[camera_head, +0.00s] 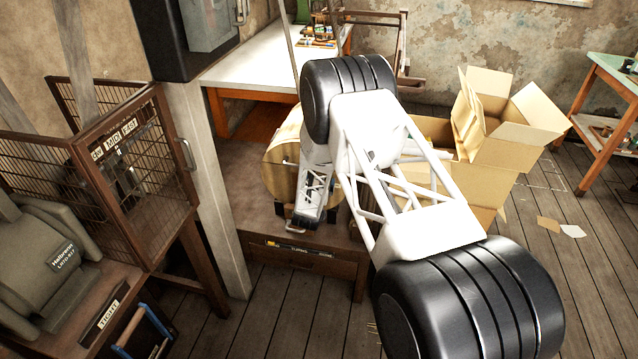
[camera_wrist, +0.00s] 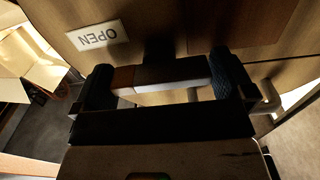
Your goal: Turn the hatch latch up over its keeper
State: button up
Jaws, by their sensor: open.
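My gripper (camera_wrist: 161,68) is open in the wrist view, with one dark textured finger at each side. A bar, white-grey with a reddish-brown left end (camera_wrist: 170,75), lies across the gap between the fingers; it looks like the latch. Whether the fingers touch it, I cannot tell. Behind it is a wooden face with an upside-down OPEN label (camera_wrist: 97,36). In the head view my gripper (camera_head: 307,214) is low in front of a round wooden drum (camera_head: 283,160), which my arm partly covers. The keeper cannot be made out.
A bent metal rod (camera_wrist: 268,95) is close right of the right finger in the wrist view. The drum stands on a brown bench (camera_head: 235,185). A mesh cage (camera_head: 150,180) and grey post (camera_head: 205,190) stand left. Open cardboard boxes (camera_head: 490,150) are right, beyond my arm.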

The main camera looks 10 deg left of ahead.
jog(key=shift+c, duration=0.3)
jog(key=c, duration=0.6)
